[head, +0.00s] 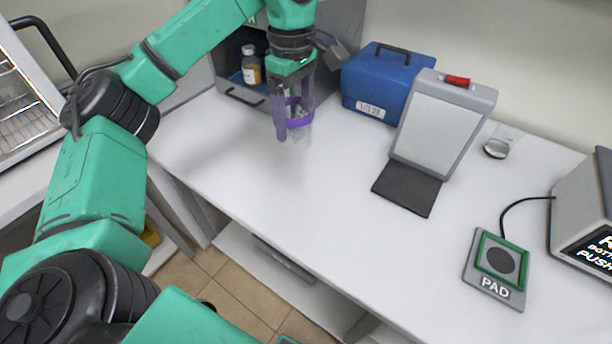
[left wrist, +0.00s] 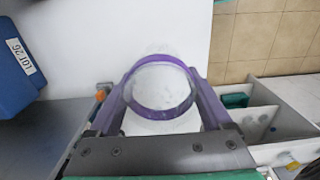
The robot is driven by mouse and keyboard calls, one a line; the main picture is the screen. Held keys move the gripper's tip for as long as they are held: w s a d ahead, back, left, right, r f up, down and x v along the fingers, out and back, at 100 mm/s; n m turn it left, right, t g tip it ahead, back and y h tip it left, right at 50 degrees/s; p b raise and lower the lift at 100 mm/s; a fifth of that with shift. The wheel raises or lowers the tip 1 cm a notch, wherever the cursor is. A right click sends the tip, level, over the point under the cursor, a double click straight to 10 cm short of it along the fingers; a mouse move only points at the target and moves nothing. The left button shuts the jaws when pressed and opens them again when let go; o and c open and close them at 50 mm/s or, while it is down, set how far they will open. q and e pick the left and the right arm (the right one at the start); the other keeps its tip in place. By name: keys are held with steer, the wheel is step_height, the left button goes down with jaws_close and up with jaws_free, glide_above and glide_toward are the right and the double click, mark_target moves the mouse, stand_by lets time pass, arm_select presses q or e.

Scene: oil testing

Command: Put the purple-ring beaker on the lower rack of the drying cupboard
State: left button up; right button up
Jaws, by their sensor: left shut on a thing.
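The purple-ring beaker (head: 299,125) is clear glass with a purple band, held upright over the white bench near its back left part. My left gripper (head: 292,118) is shut on it, with purple fingers on both sides of the glass. The left wrist view shows the beaker's round purple ring (left wrist: 162,108) between the two fingers (left wrist: 165,110). I cannot tell whether its base touches the bench. At the far left of the head view is part of an open-fronted cupboard with wire racks (head: 28,112), likely the drying cupboard; most of it is cut off. My right gripper is not in view.
A grey cabinet with a brown bottle (head: 251,66) stands behind the gripper. The bench (head: 300,200) is clear in front.

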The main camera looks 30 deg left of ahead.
mark_target(291, 149)
arm_select(q)
steer(key=f, duration=0.2)
steer(key=s+f+b, duration=0.1)
steer(key=f, duration=0.1)
steer(key=f+b, duration=0.1)
steer(key=f, duration=0.1)
steer(key=shift+s+f, duration=0.35)
steer(key=f, duration=0.3)
steer(key=f+p, duration=0.1)
steer(key=f, duration=0.2)
steer(key=f+p, duration=0.1)
steer(key=f, duration=0.2)
steer(key=shift+w+f, duration=0.3)
steer(key=shift+f, duration=0.1)
steer(key=shift+w+f, duration=0.1)
steer(key=shift+f, duration=0.15)
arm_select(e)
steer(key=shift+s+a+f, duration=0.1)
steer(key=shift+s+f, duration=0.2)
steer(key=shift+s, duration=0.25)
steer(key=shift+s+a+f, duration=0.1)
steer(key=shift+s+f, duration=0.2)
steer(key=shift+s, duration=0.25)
arm_select(q)
steer(key=shift+f, duration=0.2)
steer(key=o, duration=1.2)
steer(key=shift+r, duration=0.15)
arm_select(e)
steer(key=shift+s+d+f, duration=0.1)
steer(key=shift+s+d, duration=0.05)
